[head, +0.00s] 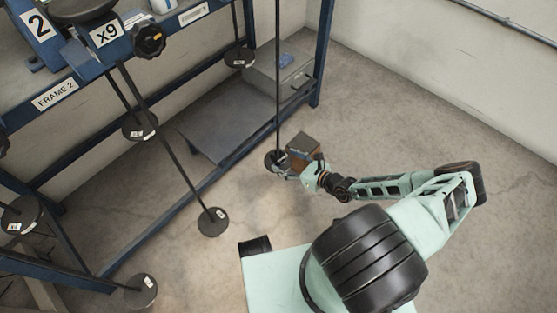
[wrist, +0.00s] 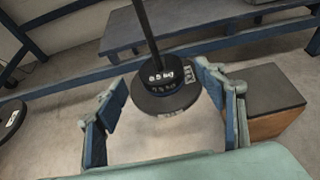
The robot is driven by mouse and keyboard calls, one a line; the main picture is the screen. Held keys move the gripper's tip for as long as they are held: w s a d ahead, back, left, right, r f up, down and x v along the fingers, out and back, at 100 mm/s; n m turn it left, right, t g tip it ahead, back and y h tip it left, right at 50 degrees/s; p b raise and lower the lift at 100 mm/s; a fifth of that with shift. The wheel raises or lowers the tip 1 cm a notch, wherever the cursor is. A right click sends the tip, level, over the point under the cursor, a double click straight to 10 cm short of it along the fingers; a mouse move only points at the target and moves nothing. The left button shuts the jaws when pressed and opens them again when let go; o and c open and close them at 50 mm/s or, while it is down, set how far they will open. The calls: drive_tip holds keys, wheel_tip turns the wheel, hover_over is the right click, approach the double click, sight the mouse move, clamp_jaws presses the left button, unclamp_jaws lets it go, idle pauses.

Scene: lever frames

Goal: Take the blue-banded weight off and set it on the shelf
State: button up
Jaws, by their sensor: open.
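My gripper (wrist: 163,92) is open, its two blue-padded fingers standing apart on either side of a dark weight (wrist: 162,78) marked 0.5 kg. The weight sits on a wider dark disc (wrist: 165,103) at the foot of a hanging rod (wrist: 147,30). I cannot make out a blue band on it. In the head view my gripper (head: 285,168) is at the foot of the same rod (head: 278,90), partly hiding the weight (head: 274,158). A flat grey shelf (head: 228,122) lies low in the blue frame behind; it also shows in the wrist view (wrist: 190,25).
A brown box with a dark top (head: 303,148) stands close beside my gripper, at the right in the wrist view (wrist: 272,122). Other hanging rods carry dark discs (head: 213,222) to the left. A grey case (head: 270,82) sits at the back. Floor on the right is clear.

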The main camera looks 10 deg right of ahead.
sight(279, 157)
drive_tip(key=b+x, duration=0.1)
drive_tip(key=x, duration=0.3)
drive_tip(key=shift+w+a+b, duration=0.1)
drive_tip(key=shift+w+b, duration=0.15)
drive_tip(key=shift+b, duration=0.1)
drive_tip(key=shift+r, duration=0.1)
drive_tip(key=c, duration=1.5)
drive_tip(key=shift+o, duration=0.2)
drive_tip(key=shift+r, duration=0.1)
